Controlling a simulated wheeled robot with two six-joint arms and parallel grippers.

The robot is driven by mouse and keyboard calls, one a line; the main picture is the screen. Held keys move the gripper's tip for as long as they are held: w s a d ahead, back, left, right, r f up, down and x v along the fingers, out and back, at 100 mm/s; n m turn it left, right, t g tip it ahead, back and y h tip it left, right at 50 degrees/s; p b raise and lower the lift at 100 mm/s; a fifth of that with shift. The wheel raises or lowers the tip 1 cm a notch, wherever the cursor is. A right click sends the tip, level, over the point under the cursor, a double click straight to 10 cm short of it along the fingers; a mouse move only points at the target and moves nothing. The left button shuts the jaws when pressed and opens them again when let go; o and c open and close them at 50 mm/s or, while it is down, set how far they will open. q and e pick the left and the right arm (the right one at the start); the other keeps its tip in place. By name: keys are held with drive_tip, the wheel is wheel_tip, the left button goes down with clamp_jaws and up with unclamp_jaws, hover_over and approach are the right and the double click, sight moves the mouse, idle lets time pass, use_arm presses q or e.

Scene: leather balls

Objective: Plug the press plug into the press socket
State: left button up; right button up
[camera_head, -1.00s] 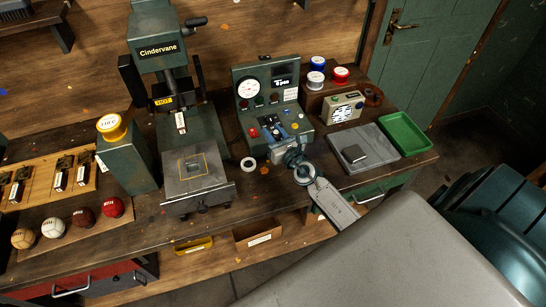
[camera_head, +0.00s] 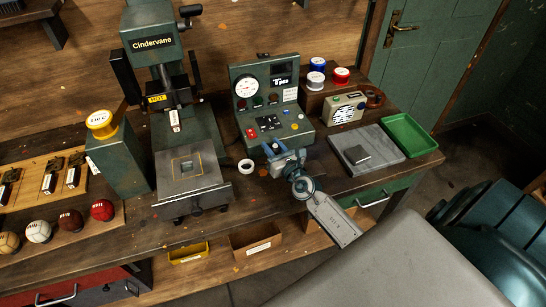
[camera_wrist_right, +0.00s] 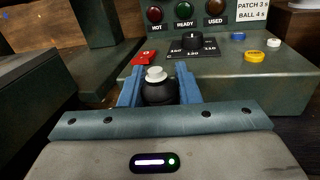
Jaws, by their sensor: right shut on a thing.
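My right gripper (camera_head: 275,150) reaches in from the lower right and sits at the front edge of the green control box (camera_head: 303,128). In the right wrist view its two blue fingers (camera_wrist_right: 158,88) are shut on a black rounded piece with a pale top, which looks like the press plug (camera_wrist_right: 158,91). The control box (camera_wrist_right: 285,75) stands just beyond it. The press (camera_head: 188,166), marked Cindervane, stands left of the box. I cannot make out the press socket in either view. My left gripper is not in view.
A red switch (camera_wrist_right: 143,58) and a black knob (camera_wrist_right: 193,42) are on the box. A white ring (camera_head: 246,165) lies between press and box. A grey slab (camera_head: 385,155) and a green tray (camera_head: 409,134) lie to the right. Several balls (camera_head: 70,221) line the left front.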

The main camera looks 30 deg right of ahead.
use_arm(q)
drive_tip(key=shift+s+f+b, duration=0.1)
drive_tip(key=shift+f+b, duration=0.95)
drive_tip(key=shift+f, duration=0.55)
use_arm(e)
drive_tip(key=shift+f, duration=1.65)
drive_tip(key=shift+f+b, duration=0.25)
drive_tip(key=shift+b, duration=0.05)
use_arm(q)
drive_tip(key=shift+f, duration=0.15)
use_arm(e)
drive_tip(key=o, duration=0.9)
drive_tip(key=s, duration=0.8)
drive_tip(key=shift+a, duration=0.15)
use_arm(q)
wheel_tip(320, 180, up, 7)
drive_tip(key=p, duration=0.7)
use_arm(e)
wheel_tip(320, 180, up, 8)
drive_tip(key=shift+w, duration=0.2)
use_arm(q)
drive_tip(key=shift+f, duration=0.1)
